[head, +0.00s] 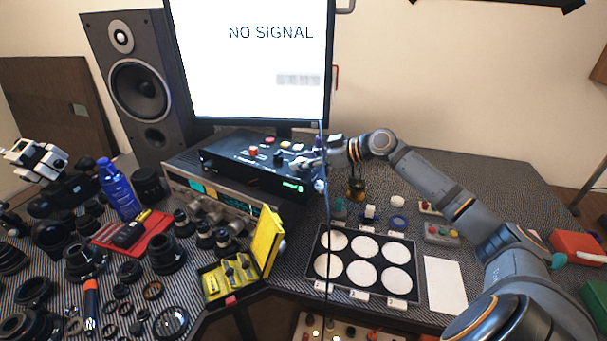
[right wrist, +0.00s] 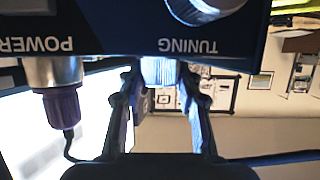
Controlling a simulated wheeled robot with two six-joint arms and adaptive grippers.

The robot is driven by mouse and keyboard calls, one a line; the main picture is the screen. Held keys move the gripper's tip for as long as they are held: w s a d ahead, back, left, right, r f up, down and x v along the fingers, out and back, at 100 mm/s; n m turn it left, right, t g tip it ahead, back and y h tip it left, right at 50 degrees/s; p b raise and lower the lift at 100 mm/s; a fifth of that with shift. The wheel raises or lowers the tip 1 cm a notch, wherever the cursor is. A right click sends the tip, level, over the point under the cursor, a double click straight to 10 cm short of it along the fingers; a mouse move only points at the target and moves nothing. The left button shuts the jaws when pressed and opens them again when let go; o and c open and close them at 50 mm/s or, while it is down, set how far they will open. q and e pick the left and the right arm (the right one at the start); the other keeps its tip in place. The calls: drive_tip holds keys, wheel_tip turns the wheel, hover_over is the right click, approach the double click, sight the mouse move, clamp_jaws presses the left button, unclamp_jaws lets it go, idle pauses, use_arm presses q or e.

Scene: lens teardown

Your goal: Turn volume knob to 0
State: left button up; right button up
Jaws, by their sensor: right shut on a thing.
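The black control box (head: 240,170) with small knobs, a red button and a green display lies on the silver receiver (head: 181,184). My right gripper (head: 308,163) reaches its right end from the right. In the right wrist view, which looks upside down, my right gripper (right wrist: 160,95) is shut on a small pale ribbed knob (right wrist: 158,70). A larger silver knob (right wrist: 207,8) by the "TUNING" label and a metal part with a purple end (right wrist: 60,100) by "POWER" sit beside it. I see no volume label or scale mark. My left gripper is not in view.
The monitor (head: 250,80) reads "NO SIGNAL" behind the box, with a black speaker (head: 140,90) to its left. A yellow open case (head: 262,240), a tray of white discs (head: 322,228) and many lenses crowd the bench in front. A white sheet (head: 445,284) lies at right.

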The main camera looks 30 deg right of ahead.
drive_tip(key=shift+f+n+g+y+b, duration=0.15)
drive_tip(key=shift+n+g+y+b, duration=0.35)
drive_tip(key=shift+g, duration=0.1)
drive_tip(key=o, duration=1.2)
drive_tip(key=shift+c, duration=0.2)
drive_tip(key=shift+r, duration=0.2)
wheel_tip(320, 180, up, 10)
drive_tip(key=shift+f, duration=0.15)
